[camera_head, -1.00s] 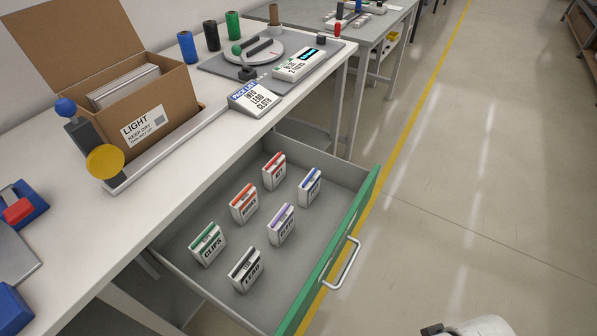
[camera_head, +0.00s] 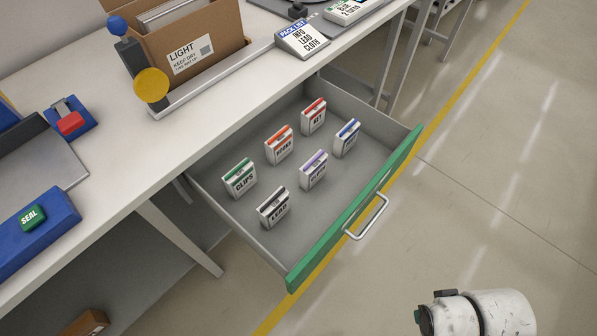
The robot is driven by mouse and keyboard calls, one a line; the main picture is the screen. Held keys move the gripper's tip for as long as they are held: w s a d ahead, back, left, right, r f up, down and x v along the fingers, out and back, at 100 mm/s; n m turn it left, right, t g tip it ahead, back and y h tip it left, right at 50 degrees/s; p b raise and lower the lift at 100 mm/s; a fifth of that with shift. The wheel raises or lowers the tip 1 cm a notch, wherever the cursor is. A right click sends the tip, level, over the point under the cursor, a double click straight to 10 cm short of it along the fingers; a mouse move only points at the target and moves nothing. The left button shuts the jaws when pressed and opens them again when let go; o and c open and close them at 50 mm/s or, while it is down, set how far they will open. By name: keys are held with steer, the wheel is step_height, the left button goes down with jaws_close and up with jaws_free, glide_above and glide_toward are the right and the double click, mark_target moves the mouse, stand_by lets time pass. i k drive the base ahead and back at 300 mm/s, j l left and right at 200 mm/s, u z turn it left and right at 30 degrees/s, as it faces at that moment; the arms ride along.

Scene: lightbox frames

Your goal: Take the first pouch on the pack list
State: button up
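The pack list (camera_head: 302,40) on the bench reads INFO, LEAD, CLOTH from top to bottom. The open drawer (camera_head: 245,222) holds several upright white pouches in two rows. The blue-topped pouch (camera_head: 346,138) stands at the far right of the front row; its label is too small to read surely. The purple CLOTH pouch (camera_head: 313,169) and black LEAD pouch (camera_head: 273,207) share its row. Behind are the green CLIPS pouch (camera_head: 239,179), orange HOOKS pouch (camera_head: 279,146) and red KEY pouch (camera_head: 313,116). A white part of my arm shows at bottom right; no gripper fingers can be made out.
The drawer's green front (camera_head: 340,222) with its metal handle (camera_head: 367,217) sticks out over the floor. An open carton (camera_head: 215,38) marked LIGHT stands on the bench (camera_head: 120,165) above. A blue unit with a green SEAL button (camera_head: 33,217) is at left. Floor at right is clear.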

mark_target(276, 205)
steer(key=k+j+u, duration=0.25)
steer(key=j, duration=0.3)
steer(key=j+u, duration=0.25)
steer(key=j, duration=0.25)
steer(key=j+u, duration=0.25)
steer(key=j, duration=0.3)
